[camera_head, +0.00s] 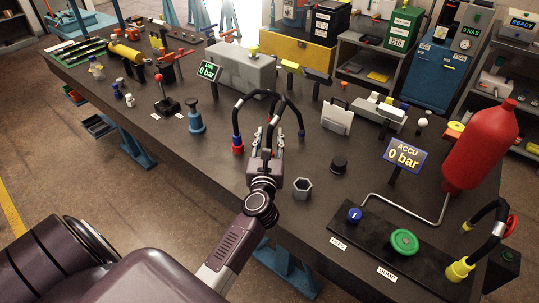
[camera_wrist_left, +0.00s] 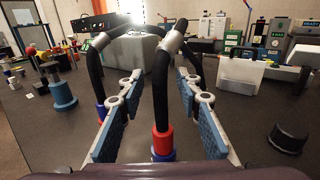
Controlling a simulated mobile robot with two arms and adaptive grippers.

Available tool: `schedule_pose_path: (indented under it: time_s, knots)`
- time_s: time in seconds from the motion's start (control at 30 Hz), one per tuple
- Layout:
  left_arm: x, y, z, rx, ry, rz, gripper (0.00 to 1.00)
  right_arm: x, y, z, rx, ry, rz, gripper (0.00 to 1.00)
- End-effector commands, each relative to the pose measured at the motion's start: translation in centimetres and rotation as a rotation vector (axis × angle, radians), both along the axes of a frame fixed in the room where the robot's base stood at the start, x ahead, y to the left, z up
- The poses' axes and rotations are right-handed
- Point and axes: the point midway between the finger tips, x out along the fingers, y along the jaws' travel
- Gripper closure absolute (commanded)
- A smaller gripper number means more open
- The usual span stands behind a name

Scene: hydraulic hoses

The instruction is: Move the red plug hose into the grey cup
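Three black hoses arch from the grey block (camera_head: 240,68). In the head view, the left hose ends in a red plug (camera_head: 238,148) under a blue collar, left of my left gripper (camera_head: 268,146). A right hose ends in blue (camera_head: 301,135). In the wrist view, my left gripper (camera_wrist_left: 158,112) is open, its blue pads wide apart. A hose with a red collar (camera_wrist_left: 162,141) and blue tip hangs between them; I cannot tell whether it touches. Another blue-collared hose end (camera_wrist_left: 101,110) is by the left finger. The grey cup (camera_head: 302,188) stands empty on the table, right of my gripper.
A blue-based post (camera_head: 195,117) and a red-knobbed joystick (camera_head: 165,100) stand left. A panel with a green wheel (camera_head: 404,242) and a red tank (camera_head: 480,145) are at the right. The table front is mostly clear.

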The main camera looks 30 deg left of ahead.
Motion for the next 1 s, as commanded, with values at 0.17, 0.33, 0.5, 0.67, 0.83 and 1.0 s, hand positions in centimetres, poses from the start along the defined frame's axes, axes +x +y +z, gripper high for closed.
schedule_pose_path:
  time_s: [0.17, 0.33, 0.5, 0.67, 0.83, 1.0]
  knots:
    - [-0.02, 0.00, -0.02, 0.000, 0.000, 0.000, 0.69, 0.01, 0.03, -0.03, 0.000, 0.000, 0.000, 0.60]
    - [-0.04, -0.01, -0.02, 0.000, 0.000, 0.000, 0.88, 0.00, 0.11, -0.03, 0.001, 0.000, 0.000, 0.60]
    - [-0.04, -0.02, -0.03, 0.000, 0.000, 0.000, 1.00, -0.02, 0.32, -0.03, 0.004, 0.001, -0.001, 0.60]
    - [-0.04, -0.02, -0.03, 0.000, 0.000, 0.000, 1.00, -0.03, 0.46, -0.03, 0.005, 0.000, -0.001, 0.60]
    - [-0.03, -0.03, 0.05, 0.000, -0.001, 0.000, 1.00, -0.04, 0.46, -0.03, 0.005, 0.000, -0.001, 0.60]
    - [-0.03, -0.03, 0.16, 0.000, -0.001, 0.000, 1.00, -0.04, 0.46, 0.03, 0.005, 0.001, -0.001, 0.60]
